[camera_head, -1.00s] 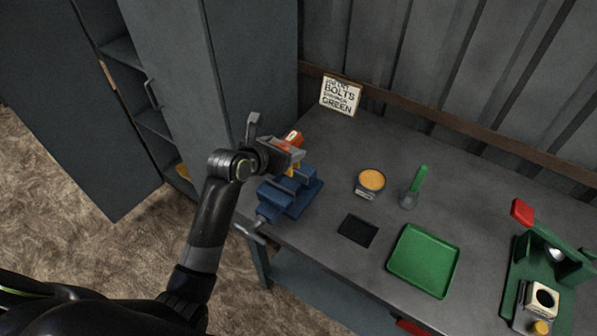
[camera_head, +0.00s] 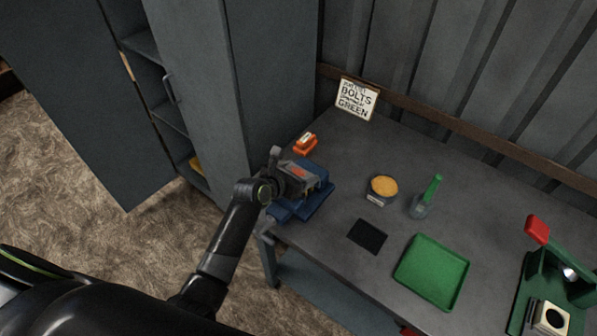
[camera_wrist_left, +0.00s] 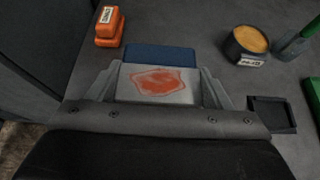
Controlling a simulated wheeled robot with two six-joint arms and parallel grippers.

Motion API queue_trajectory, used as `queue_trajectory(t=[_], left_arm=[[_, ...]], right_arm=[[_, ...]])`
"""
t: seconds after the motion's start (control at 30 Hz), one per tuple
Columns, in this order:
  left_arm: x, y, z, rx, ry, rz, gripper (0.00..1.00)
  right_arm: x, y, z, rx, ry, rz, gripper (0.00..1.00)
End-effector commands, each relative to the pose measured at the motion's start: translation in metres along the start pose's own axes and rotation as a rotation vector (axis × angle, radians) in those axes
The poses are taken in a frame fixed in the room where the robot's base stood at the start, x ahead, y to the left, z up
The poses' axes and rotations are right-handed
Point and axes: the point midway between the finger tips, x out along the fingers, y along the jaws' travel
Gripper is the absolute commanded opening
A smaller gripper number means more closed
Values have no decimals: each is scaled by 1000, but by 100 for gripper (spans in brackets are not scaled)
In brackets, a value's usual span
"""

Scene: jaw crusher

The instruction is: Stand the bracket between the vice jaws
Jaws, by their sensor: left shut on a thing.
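The blue vice (camera_head: 318,204) stands at the bench's left edge; it also shows in the left wrist view (camera_wrist_left: 160,55). My left gripper (camera_head: 308,174) is over the vice and hides most of its jaws. It is shut on the grey bracket, whose face with a red-orange patch shows between the fingers in the left wrist view (camera_wrist_left: 160,82). Whether the bracket touches the jaws or the vice floor is hidden. My right gripper is not in view.
An orange object (camera_head: 305,144) lies just behind the vice. A tall cabinet (camera_head: 262,90) stands close on the left.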

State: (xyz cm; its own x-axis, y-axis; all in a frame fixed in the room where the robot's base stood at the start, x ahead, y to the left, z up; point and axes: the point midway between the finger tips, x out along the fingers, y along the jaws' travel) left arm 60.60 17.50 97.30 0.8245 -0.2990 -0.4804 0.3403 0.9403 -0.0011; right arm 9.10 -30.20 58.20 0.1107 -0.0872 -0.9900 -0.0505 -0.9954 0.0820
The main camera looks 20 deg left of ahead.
Motion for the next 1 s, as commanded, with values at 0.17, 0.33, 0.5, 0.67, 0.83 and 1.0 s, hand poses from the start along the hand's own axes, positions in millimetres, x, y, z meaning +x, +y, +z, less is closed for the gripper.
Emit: queue_trajectory(t=[0.17,0.33,0.5,0.67,0.83,1.0], left_arm=[[0,0,3,1,-6,1,23],[1,0,-2,0,-1,0,76],[1,0,-2,0,-1,0,94],[1,0,-2,0,0,0,94],[-1,0,2,1,-1,0,94],[-17,1,0,2,-1,1,94]], right_arm=[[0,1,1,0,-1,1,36],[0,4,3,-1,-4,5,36],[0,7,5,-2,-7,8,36],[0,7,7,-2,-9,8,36],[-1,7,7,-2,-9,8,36],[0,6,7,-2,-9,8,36]])
